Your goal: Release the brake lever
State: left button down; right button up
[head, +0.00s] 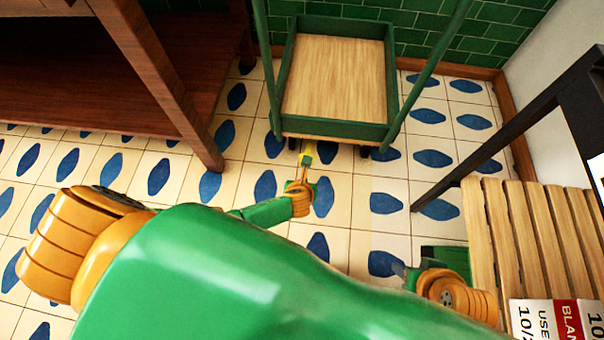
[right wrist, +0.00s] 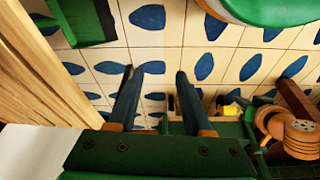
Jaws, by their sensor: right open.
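A green cart (head: 333,129) with a pale wooden deck stands at the top middle of the head view. A small yellow piece (head: 309,147), which looks like the brake lever, shows below its front edge. My left gripper (head: 306,163) is right at this piece, its fingers too small to read. In the right wrist view the yellow piece (right wrist: 229,99) shows beside the orange wrist of my left arm. My right gripper (right wrist: 156,72) is open and empty above the tiled floor. In the head view my right gripper (head: 440,258) is partly hidden, left of the slatted wood.
A slatted wooden surface (head: 515,230) with labelled packs (head: 545,318) stands at right. A dark metal frame (head: 510,125) rises behind it. A brown wooden table (head: 160,80) stands at left.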

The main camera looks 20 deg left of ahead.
pick_arm(q)
jog(key=p+v, duration=0.4)
jog(key=v, duration=0.1)
jog(key=shift+w, duration=0.1)
pick_arm(e)
notch_tip(320, 180, down, 10)
jog(key=shift+s+d+r+g, duration=0.15)
jog(key=shift+s+r+g, duration=0.1)
jog(key=shift+g, duration=0.15)
